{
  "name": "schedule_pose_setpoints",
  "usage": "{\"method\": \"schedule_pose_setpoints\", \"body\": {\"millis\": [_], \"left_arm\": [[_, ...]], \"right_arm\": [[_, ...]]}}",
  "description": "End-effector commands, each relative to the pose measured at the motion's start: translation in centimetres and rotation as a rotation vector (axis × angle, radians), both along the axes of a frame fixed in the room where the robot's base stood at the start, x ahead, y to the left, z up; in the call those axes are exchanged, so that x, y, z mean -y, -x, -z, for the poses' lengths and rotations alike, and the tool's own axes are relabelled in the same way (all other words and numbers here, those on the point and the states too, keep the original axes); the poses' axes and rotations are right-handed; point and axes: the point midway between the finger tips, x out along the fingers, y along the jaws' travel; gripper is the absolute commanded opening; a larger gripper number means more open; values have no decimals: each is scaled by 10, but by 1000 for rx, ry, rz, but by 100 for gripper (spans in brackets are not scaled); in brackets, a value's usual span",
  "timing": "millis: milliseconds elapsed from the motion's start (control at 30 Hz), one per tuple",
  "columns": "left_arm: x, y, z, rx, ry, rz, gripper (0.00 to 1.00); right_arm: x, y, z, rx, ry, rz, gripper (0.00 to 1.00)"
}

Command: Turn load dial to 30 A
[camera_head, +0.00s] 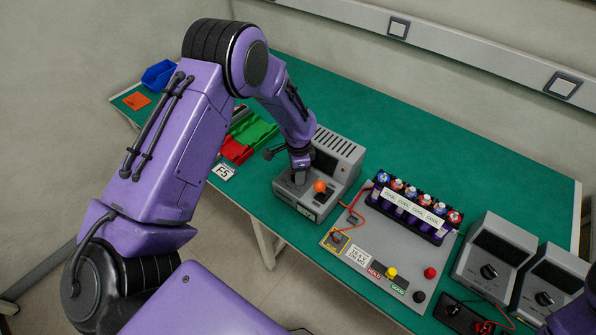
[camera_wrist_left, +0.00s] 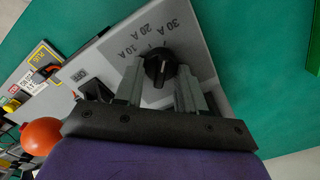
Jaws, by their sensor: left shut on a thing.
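The load dial (camera_wrist_left: 158,54) is a round black knob on the grey face of a bench unit (camera_head: 345,150). In the left wrist view, the marks 10 A, 20 A and 30 A are printed around one side of it. My left gripper (camera_head: 298,178) reaches down onto the front of this unit. Its two grey fingers stand on either side of the dial and are shut on it. The dial's pointer is too small to read against the marks. In the head view my gripper hides the dial. My right gripper is not in view.
An orange ball-shaped knob (camera_head: 320,186) is close beside my left gripper. To the right are a grey panel (camera_head: 352,212) with coloured buttons and a rack of cells (camera_head: 412,205). The green bench behind is clear.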

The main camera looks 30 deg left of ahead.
Motion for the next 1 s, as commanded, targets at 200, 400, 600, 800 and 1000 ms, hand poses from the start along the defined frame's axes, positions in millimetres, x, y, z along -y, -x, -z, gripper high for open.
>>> {"method": "schedule_pose_setpoints", "body": {"millis": [200, 400, 600, 800, 1000], "left_arm": [[1, 0, 0, 0, 1, 1, 59], [1, 0, 0, -1, 1, 0, 63], [0, -1, -10, 4, 1, 0, 63], [1, -1, -56, 6, 0, 1, 63], [2, -1, -94, 1, 0, 1, 63]], "right_arm": [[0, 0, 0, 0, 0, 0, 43], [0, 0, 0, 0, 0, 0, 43], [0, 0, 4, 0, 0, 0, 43], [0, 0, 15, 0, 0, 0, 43], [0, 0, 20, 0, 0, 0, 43]]}}
